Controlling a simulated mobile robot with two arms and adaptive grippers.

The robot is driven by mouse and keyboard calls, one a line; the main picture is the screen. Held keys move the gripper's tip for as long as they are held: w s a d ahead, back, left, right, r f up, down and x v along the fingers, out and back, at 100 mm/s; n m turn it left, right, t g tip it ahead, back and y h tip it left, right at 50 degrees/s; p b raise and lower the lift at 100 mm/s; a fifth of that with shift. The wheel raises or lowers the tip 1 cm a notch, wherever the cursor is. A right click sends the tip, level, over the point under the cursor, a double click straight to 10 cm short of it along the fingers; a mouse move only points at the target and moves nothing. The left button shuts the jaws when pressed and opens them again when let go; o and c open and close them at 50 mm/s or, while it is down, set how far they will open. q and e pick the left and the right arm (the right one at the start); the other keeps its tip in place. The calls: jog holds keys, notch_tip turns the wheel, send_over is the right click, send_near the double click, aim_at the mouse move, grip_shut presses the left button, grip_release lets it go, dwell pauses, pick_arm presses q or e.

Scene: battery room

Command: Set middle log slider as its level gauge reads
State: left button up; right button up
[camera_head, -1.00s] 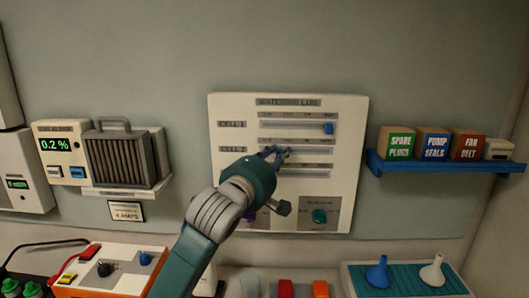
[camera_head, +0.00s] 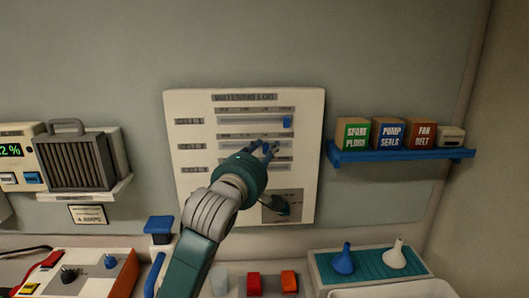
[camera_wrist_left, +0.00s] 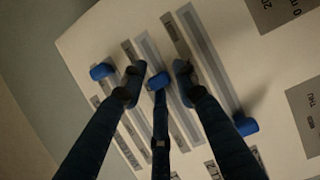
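The white log board (camera_head: 182,160) hangs on the wall with three slider rows marked as cells. The top row's blue knob (camera_head: 287,123) is at the right end of its track. My left gripper (camera_head: 265,149) is at the middle row, right of its centre, and hides that knob in the head view. In the left wrist view the middle blue knob (camera_wrist_left: 158,80) sits between my spread left fingers (camera_wrist_left: 160,82); contact cannot be told. The bottom row's knob (camera_wrist_left: 245,125) is near its label end. No level gauge is readable. My right gripper is out of view.
A blue shelf (camera_head: 400,156) with several boxes juts out right of the board. A ribbed heater-like unit (camera_head: 75,160) is at left. Below stand an orange-sided control box (camera_head: 90,275), a blue-topped item (camera_head: 159,226) and a tray with funnels (camera_head: 365,262).

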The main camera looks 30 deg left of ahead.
pick_arm(q)
jog(key=s+d, duration=0.1)
jog(key=s, duration=0.6)
jog(key=shift+s, duration=0.25)
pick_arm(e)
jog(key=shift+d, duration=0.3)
